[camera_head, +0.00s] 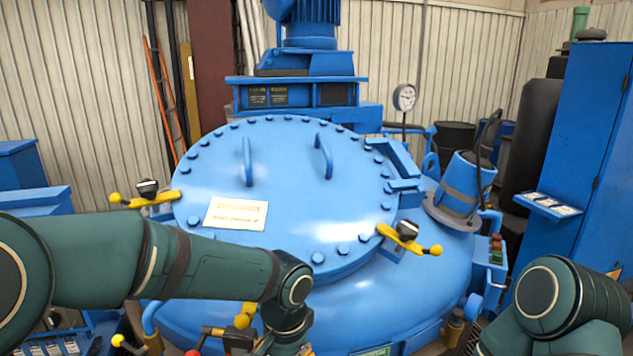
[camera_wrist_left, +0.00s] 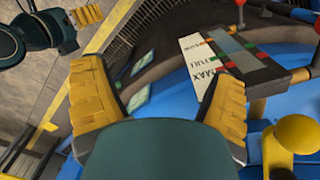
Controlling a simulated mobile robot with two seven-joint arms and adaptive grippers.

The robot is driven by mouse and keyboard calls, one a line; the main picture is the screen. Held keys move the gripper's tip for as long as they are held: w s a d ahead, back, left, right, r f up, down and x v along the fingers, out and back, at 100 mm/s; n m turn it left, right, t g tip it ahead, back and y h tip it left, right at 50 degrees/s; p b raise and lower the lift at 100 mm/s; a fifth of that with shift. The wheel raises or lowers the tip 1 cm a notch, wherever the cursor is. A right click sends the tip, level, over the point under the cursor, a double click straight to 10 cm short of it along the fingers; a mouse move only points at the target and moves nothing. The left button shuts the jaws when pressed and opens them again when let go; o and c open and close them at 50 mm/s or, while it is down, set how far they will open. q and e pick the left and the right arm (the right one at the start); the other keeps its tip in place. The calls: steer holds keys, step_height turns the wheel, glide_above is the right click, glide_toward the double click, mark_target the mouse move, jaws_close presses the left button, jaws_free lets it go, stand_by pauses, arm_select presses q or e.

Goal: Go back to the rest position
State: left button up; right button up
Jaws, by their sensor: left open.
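My left arm (camera_head: 170,262) reaches in from the left, in front of the blue furnace (camera_head: 390,300), and its wrist bends down at the lower middle of the head view. In the left wrist view my left gripper (camera_wrist_left: 160,105) has its two yellow ribbed fingers spread wide, with nothing between them. Beyond the fingers lies a gauge panel (camera_wrist_left: 215,60) marked MAX and FULL, apart from them as far as I can tell. My right arm (camera_head: 555,310) shows at the lower right of the head view; its gripper is out of frame.
The round bolted lid (camera_head: 290,190) is shut, with yellow-handled clamps (camera_head: 408,238) at its sides. A yellow ball knob (camera_wrist_left: 298,134) stands close to the right finger. A blue cabinet (camera_head: 590,160) is at the right. A dial gauge (camera_head: 404,97) stands behind the lid.

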arm_select(q)
steer(key=s+a+f+n+h+b, duration=0.1)
steer(key=s+f+n+b, duration=0.1)
steer(key=f, duration=0.9)
steer(key=s+a+f+n+t+h+b, duration=0.1)
steer(key=s+f+n, duration=0.3)
steer(key=f, duration=0.7)
steer(key=s+a+f+n+t+h+b, duration=0.1)
steer(key=s+a+f+n+h+b, duration=0.1)
steer(key=f, duration=0.9)
steer(key=shift+s+a+n+b, duration=0.55)
steer(key=shift+s+n, duration=0.15)
steer(key=shift+s, duration=0.5)
arm_select(e)
step_height(320, 180, down, 7)
steer(key=s, duration=0.1)
steer(key=shift+a, duration=0.2)
